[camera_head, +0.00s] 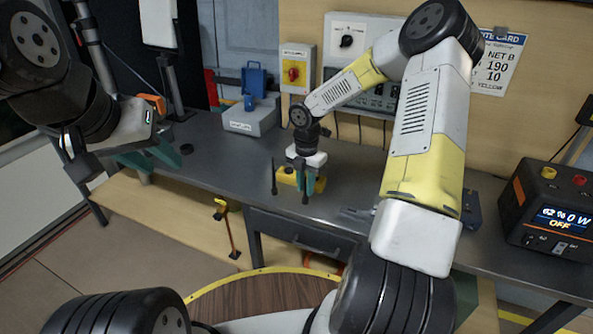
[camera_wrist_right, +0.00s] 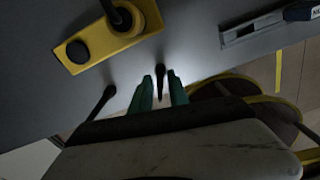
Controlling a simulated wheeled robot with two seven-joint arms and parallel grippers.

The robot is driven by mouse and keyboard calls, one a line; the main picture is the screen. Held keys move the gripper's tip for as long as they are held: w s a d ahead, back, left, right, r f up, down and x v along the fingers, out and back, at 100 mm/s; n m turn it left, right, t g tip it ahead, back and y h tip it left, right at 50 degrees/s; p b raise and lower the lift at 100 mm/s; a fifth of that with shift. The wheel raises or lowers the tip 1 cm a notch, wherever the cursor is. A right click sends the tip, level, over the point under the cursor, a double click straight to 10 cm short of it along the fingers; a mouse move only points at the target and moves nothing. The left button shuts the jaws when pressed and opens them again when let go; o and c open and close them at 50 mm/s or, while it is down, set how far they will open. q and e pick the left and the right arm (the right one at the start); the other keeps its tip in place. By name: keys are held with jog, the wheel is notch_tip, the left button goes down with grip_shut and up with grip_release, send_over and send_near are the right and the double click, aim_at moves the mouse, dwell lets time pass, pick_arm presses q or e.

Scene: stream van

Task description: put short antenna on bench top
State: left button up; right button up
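The short antenna (camera_head: 305,191), black with a thicker base, is upright at the bench top (camera_head: 345,185). In the right wrist view the short antenna (camera_wrist_right: 160,84) shows between the two teal fingers of my right gripper (camera_wrist_right: 160,88), with a narrow gap on each side. My right gripper (camera_head: 306,178) points down over the bench and looks open around it; contact with the bench is hard to tell. A taller black antenna (camera_head: 274,178) stands to the left. My left gripper (camera_head: 152,153) is open and empty at the left end of the bench.
A yellow block (camera_wrist_right: 100,50) with a black knob and a black rod lies just behind the right gripper. A grey box (camera_head: 250,118) stands behind left. A black power unit (camera_head: 550,210) stands at the right end. The front bench edge with a drawer is close.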

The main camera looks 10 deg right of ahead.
jog(key=shift+o, duration=0.2)
notch_tip(320, 180, up, 11)
jog(key=shift+r, duration=0.1)
jog(key=shift+s+r, duration=0.1)
jog(key=shift+r, duration=0.55)
jog(key=s+a+r+m+t+y, duration=0.1)
jog(key=s+r+m+t, duration=0.2)
jog(key=s+r+m, duration=0.5)
jog(key=s+r+m+t+y, duration=0.1)
jog(key=s+r+m+t, duration=0.2)
jog(key=s+r+m, duration=0.6)
jog(key=shift+s+a+r+m, duration=0.15)
jog(key=shift+s+a+m, duration=0.25)
jog(key=shift+s+m, duration=3.65)
jog(key=shift+w+m, duration=0.65)
jog(key=shift+w, duration=0.05)
